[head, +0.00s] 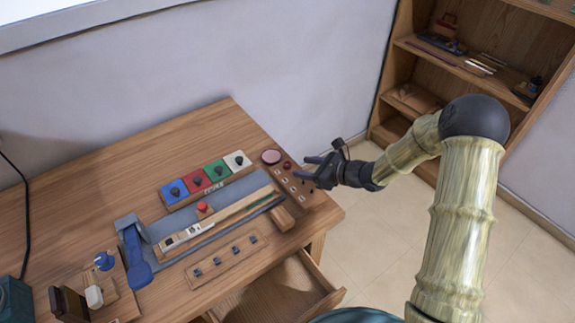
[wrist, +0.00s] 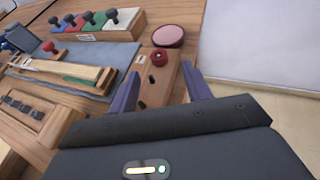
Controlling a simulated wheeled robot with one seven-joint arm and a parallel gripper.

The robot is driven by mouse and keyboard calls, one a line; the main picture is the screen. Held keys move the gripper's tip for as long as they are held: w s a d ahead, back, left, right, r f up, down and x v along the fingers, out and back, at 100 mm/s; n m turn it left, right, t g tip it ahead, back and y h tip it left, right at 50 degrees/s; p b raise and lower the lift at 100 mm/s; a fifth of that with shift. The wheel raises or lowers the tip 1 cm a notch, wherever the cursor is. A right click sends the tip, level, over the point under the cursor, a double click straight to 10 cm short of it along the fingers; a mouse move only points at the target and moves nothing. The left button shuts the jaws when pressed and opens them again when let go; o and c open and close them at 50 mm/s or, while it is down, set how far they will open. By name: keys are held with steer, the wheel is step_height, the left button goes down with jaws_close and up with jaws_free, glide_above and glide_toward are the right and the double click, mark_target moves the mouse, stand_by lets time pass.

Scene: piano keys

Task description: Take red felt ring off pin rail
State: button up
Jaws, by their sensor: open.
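The red felt ring (wrist: 159,57) sits around a pin at the far end of the wooden pin rail (wrist: 158,82), seen in the wrist view. In the head view the ring (head: 287,165) is small and red near the back of the rail (head: 292,188), at the table's right edge. My gripper (head: 308,167) is open and empty beside the rail's right side. In the wrist view its two purple fingers (wrist: 161,88) stand apart over the near part of the rail, short of the ring. The bare dark pins nearer me stand between and beside the fingers.
A pink round pad (wrist: 168,36) lies just beyond the ring. A block with blue, red, green and white squares with black knobs (head: 205,180) stands left of the rail. Free floor lies right of the table.

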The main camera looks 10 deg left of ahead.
mark_target(285, 164)
steer(key=x, duration=0.5)
steer(key=shift+r+p, duration=0.2)
steer(key=shift+p, duration=0.1)
steer(key=c, duration=1)
steer(key=shift+s, duration=0.15)
steer(key=shift+c, duration=0.3)
